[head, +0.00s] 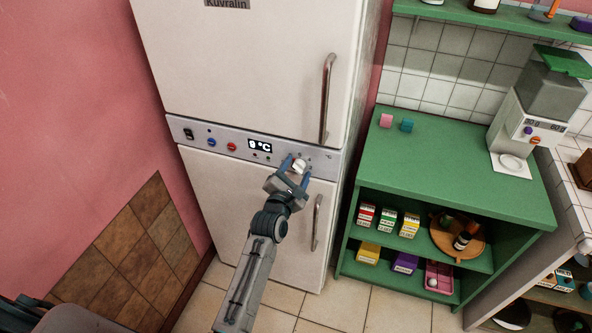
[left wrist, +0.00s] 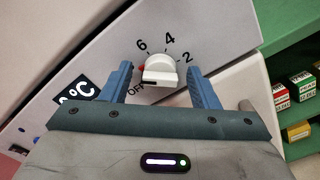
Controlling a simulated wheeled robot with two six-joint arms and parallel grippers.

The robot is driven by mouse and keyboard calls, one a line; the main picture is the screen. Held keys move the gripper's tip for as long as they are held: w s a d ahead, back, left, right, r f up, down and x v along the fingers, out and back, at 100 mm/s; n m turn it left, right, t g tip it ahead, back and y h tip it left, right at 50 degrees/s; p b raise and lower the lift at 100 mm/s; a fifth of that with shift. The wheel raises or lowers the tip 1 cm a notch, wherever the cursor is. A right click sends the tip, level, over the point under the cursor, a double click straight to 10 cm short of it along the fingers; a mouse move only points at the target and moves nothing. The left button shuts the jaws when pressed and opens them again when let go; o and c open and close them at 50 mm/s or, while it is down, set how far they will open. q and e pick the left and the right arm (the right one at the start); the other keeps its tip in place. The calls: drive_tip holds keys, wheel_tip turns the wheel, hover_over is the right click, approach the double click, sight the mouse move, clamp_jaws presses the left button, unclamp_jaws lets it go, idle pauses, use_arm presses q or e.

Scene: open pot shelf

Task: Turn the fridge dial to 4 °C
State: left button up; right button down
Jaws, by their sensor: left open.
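The fridge (head: 255,60) is white, with a grey control panel (head: 222,139) between its upper and lower doors. The display (head: 260,146) shows a single digit, 9 or 0, and °C. The white dial (head: 299,165) is at the panel's right part. In the left wrist view the dial (left wrist: 160,70) has the marks OFF, 2, 4 and 6 around it and a red spot at its left edge. I cannot tell surely where it points. My left gripper (head: 296,169) is open, its blue fingers (left wrist: 160,84) on either side of the dial, apparently not touching it. My right gripper is not in view.
Other panel controls are a blue button (head: 211,142), a red button (head: 231,147) and a dark switch (head: 188,134). Metal door handles (head: 327,98) stand out above and below the panel. A green shelf (head: 455,165) with boxes stands to the right.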

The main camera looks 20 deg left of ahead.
use_arm(q)
drive_tip(key=c, duration=1)
drive_tip(key=shift+o, duration=0.2)
